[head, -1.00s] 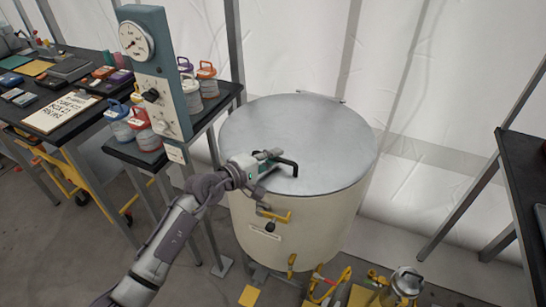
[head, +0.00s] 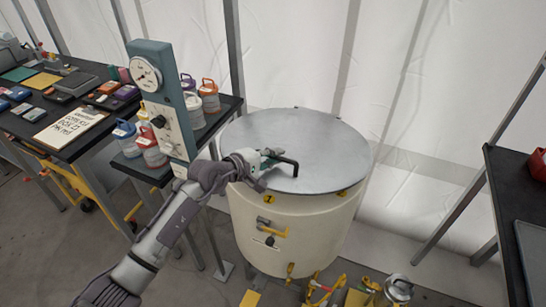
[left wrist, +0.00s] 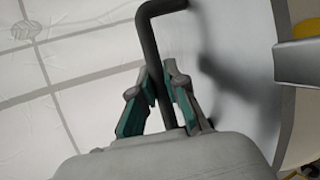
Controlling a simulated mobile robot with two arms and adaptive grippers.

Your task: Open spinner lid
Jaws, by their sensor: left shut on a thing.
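The spinner is a cream drum (head: 310,235) with a round grey lid (head: 320,145). A black bent handle (head: 289,161) stands at the lid's front left. My left gripper (head: 268,158) is shut on this handle. In the left wrist view the dark handle (left wrist: 149,38) runs between the two green-padded fingers (left wrist: 160,98). The lid's front edge looks slightly raised, with a pale band and yellow marks (head: 268,197) showing below it. A yellow latch (head: 266,224) is on the drum's front. The drum's inside is hidden. My right gripper is out of view.
A control post with a dial (head: 146,74) stands close left of the drum, by several lidded jars (head: 210,95). A dark table (head: 500,190) is at the right. Yellow-handled items and a metal canister (head: 398,288) are on the floor in front.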

